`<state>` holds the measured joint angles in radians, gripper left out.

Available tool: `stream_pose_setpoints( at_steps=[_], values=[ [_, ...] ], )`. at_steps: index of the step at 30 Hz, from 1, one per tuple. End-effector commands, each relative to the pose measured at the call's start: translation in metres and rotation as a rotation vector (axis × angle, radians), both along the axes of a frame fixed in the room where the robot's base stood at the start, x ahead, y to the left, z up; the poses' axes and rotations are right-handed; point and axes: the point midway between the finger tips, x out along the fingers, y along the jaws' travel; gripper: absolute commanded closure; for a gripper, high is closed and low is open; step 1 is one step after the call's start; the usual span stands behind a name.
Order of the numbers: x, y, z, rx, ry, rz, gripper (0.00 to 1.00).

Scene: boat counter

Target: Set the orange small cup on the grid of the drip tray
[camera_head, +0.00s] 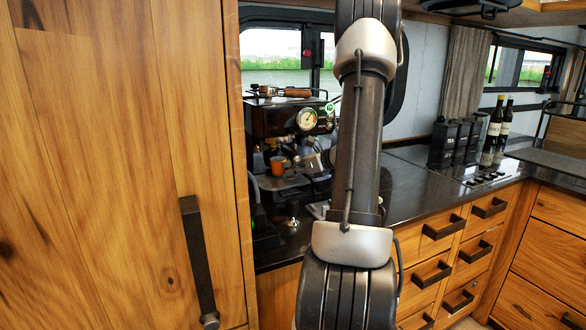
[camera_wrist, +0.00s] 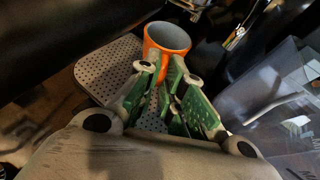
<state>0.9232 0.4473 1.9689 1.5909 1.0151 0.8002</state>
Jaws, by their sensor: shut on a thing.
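The orange small cup (camera_wrist: 166,40) is upright or nearly so, with its grey inside facing the wrist camera. It also shows in the head view (camera_head: 278,165), in front of the coffee machine. My gripper (camera_wrist: 172,74) is shut on the near side of the cup; its green fingers hide the exact contact. The drip tray (camera_wrist: 100,72) has a perforated metal grid and lies below and around the cup in the wrist view. I cannot tell whether the cup's base touches the grid.
The coffee machine (camera_head: 285,118) stands close behind the cup, with a portafilter (camera_head: 290,92) on top. A clear container (camera_wrist: 285,95) is at the right of my gripper. Black canisters (camera_head: 455,142) and two bottles (camera_head: 497,130) stand farther right on the dark counter (camera_head: 412,185).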

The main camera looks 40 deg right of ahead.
Motion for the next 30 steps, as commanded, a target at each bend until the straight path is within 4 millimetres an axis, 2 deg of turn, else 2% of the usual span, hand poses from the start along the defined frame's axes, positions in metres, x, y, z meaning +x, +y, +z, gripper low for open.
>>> stream_pose_setpoints(
  at_steps=[17,29,30],
  values=[
    [0.0,0.0,-0.0003,0.0,0.0,0.0,1.0],
    [-0.0002,0.0,-0.0077,0.0,0.0,0.0,1.0],
    [-0.0001,0.0,-0.0078,-0.001,0.0,0.0,0.87]
  ],
)
